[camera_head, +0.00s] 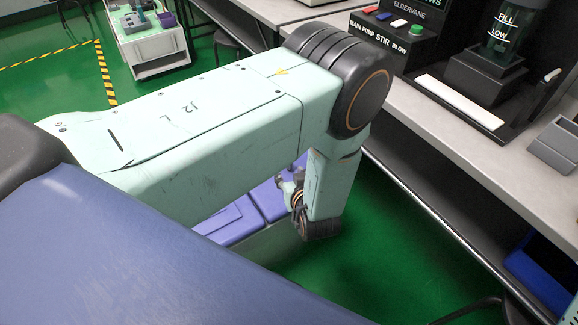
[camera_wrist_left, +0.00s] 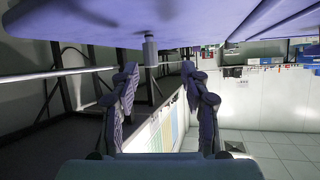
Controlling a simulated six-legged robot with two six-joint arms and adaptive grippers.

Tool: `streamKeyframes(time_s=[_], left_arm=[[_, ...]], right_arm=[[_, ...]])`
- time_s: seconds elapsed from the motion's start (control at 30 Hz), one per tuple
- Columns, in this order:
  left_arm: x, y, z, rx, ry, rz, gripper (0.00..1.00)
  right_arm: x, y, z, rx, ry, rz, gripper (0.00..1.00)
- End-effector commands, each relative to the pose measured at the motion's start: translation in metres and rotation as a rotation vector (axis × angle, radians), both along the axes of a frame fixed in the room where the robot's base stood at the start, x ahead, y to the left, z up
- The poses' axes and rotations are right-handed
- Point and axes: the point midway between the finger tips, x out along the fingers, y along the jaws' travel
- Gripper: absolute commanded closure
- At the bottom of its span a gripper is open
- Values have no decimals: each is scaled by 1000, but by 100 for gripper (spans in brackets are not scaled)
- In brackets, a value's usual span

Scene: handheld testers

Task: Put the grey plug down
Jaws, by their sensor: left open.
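I cannot make out the grey plug in either view. My left arm comes in from the left in the head view and bends down at its elbow. My left gripper (camera_head: 290,187) shows there only in small part, beside the lower arm link and above the green floor. In the left wrist view my left gripper (camera_wrist_left: 159,88) is open, with its two fingers wide apart and nothing between them. My right gripper is in neither view.
A long grey bench (camera_head: 440,122) runs along the right. On it stand a black pump station (camera_head: 485,75) with a white strip and a grey open box (camera_head: 556,145). A blue bin (camera_head: 540,275) is below. A white cart (camera_head: 150,48) stands at the back left.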

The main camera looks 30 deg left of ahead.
Motion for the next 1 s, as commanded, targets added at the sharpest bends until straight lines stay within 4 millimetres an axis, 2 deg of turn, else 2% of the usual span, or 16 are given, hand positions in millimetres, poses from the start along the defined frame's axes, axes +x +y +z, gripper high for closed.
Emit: streamKeyframes(time_s=[0.1,0.23,0.8,1.0], left_arm=[[12,-11,5,1,-76,52,54],[16,-10,6,2,-102,74,54],[57,32,-19,0,-100,76,54],[65,39,-21,2,-98,72,54]], right_arm=[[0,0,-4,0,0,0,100],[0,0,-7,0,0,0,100],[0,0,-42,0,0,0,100],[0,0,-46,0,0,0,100]])
